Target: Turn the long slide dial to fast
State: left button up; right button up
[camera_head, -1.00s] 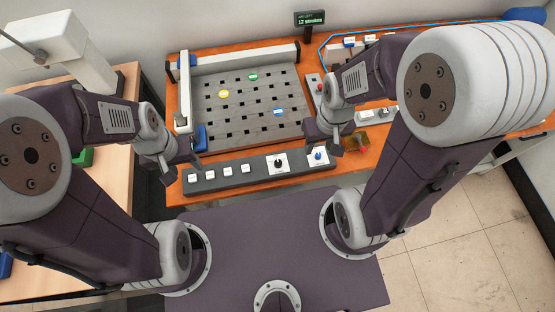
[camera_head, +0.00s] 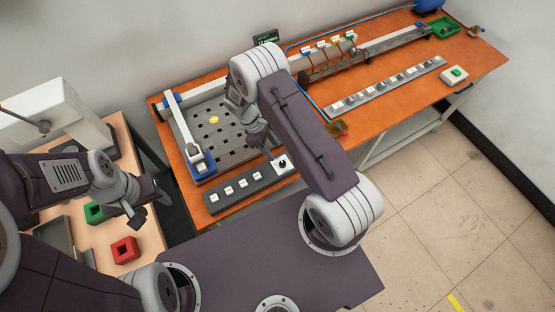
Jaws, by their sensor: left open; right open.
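A grey control panel (camera_head: 240,196) lies along the front edge of the orange table. It carries several white buttons and a black dial on a white plate (camera_head: 281,162) near its right part. The panel's right end is hidden behind my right arm. I cannot read the dial's labels or setting. My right gripper (camera_head: 264,147) is open, above and just left of the black dial, apparently not touching it. My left gripper (camera_head: 150,203) is open and empty over the pale side table, left of the panel.
A slotted plate (camera_head: 232,150) with a yellow disc (camera_head: 214,119) lies behind the panel. A long strip of switches (camera_head: 388,87) and a long rail (camera_head: 405,41) extend right. A red block (camera_head: 125,250) and a green block (camera_head: 95,213) sit on the side table (camera_head: 160,236).

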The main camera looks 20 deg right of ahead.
aim_at(283, 163)
jog(key=p+x, duration=0.3)
jog(key=x, duration=0.6)
jog(key=shift+d+f, duration=0.2)
jog(key=shift+a, duration=0.1)
jog(key=c, duration=0.4)
pick_arm(q)
notch_tip(283, 163, up, 3)
jog(key=shift+d, duration=0.15)
pick_arm(e)
grip_shut()
